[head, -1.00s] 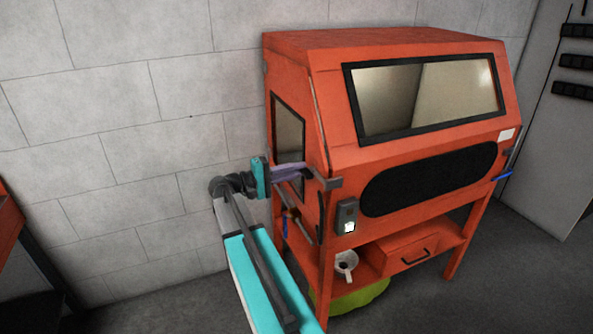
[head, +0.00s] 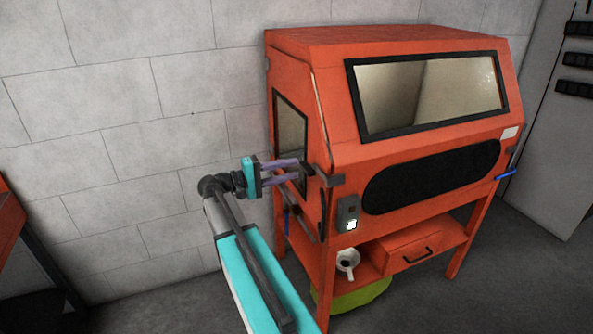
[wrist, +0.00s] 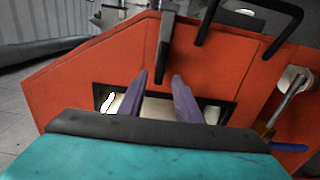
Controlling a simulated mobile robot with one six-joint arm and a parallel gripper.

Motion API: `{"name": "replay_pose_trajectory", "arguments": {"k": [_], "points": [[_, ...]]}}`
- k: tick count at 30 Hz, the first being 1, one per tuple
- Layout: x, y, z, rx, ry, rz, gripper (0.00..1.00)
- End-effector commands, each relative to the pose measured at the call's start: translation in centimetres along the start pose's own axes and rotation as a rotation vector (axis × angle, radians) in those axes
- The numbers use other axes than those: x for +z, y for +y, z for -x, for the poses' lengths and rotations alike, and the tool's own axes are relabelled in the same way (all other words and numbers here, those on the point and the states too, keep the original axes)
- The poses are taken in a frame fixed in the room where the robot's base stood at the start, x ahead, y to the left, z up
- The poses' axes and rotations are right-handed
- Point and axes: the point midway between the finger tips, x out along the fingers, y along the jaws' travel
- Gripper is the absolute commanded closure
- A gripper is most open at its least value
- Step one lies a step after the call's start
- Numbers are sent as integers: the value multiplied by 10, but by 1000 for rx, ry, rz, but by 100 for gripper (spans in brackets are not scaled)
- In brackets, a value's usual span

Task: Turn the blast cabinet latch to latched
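The blast cabinet (head: 345,150) is a large orange box on legs against the wall. Its latch (head: 328,178), a grey bar, sits at the front left edge beside the side door. In the wrist view the latch (wrist: 165,50) hangs down from the top, its end appearing between my fingertips. My gripper (head: 299,170) is open, its two purple fingers apart and pointing at the side of the cabinet near the latch. I see no grip on the latch; whether a finger touches it I cannot tell.
A dark handle (wrist: 245,30) stands out from the cabinet, right of the latch in the wrist view. A blue-handled valve (wrist: 288,147) is farther right. A small grey switch box (head: 347,213) is on the front.

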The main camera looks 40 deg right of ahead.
Motion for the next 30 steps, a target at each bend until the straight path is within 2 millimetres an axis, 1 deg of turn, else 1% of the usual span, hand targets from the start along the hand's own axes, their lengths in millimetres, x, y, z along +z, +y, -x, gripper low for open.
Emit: {"name": "replay_pose_trajectory", "arguments": {"k": [1, 12, 18, 24, 30], "points": [[-1, -2, 9, 0, 3, 0, 69], [-1, -2, 68, -1, 2, 0, 69], [0, -2, 92, -1, 0, 1, 69], [1, -1, 101, -1, -2, 1, 69], [1, -1, 102, -1, -2, 1, 69]]}}
